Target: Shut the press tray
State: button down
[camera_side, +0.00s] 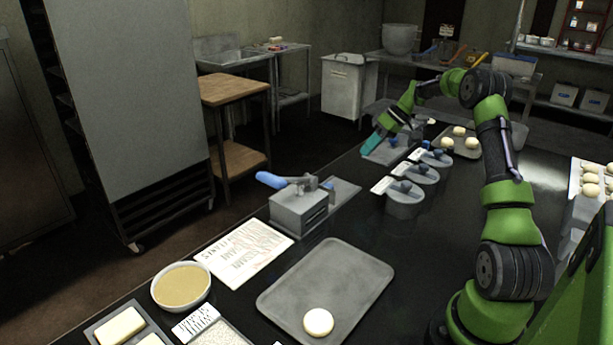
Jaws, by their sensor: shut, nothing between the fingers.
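The press (298,211) is a grey metal box with a blue-handled lever (270,180), standing on the dark counter left of centre. A flat grey plate, seemingly the press tray (345,191), sticks out from its far right side. I cannot see how much of it lies inside the box. My gripper (373,143) has teal fingers and is shut and empty. It is beyond the press and its tray, low over a grey flat object (384,152) at the counter's far left edge. Whether it touches that object is unclear.
Grey lidded containers with blue knobs (404,191) stand right of the tray. A tray (330,285) with one dough ball (318,322) lies in front. A printed sheet (243,251) and a bowl (181,286) lie left of it. Bare counter shows between press and containers.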

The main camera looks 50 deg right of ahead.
jog(key=shift+m, duration=0.5)
jog(key=x, duration=0.3)
jog(key=d+x, duration=0.1)
jog(key=x, duration=0.2)
jog(key=f+x, duration=0.1)
jog(key=x, duration=0.2)
jog(key=shift+d+f, duration=0.1)
jog(key=shift+d, duration=0.05)
jog(key=shift+w+a+f, duration=0.1)
jog(key=shift+w+a, duration=0.05)
jog(key=shift+a, duration=0.45)
jog(key=shift+w+a, duration=0.15)
jog(key=shift+a, duration=0.45)
jog(key=shift+w+a, duration=0.15)
jog(key=shift+a, duration=0.65)
jog(key=shift+a, duration=2.35)
